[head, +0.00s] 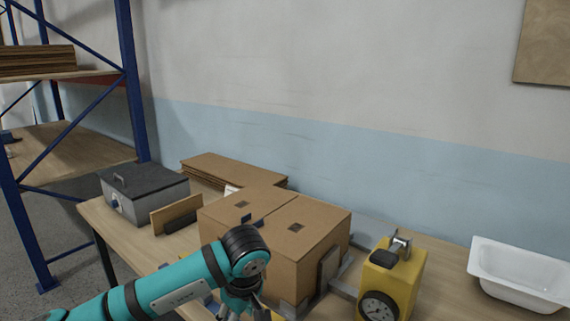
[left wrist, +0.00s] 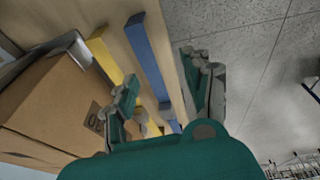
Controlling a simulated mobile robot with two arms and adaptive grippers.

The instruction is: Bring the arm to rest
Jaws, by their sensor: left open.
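My left arm comes in from the lower left in the head view, and my left gripper (head: 240,304) points down at the bottom edge, in front of the cardboard box. Beyond the fingers lie the table edge and the grey floor. A white bathtub shell (head: 520,272) sits at the right on the wooden table (head: 440,285), far from the gripper. My right gripper is not in view.
A closed cardboard box (head: 320,232) stands close behind my left gripper; it also shows in the left wrist view (left wrist: 50,110). A yellow device with a dial (head: 392,280) stands right of it. A grey lidded case (head: 145,192) and blue shelving (head: 130,80) are at the left.

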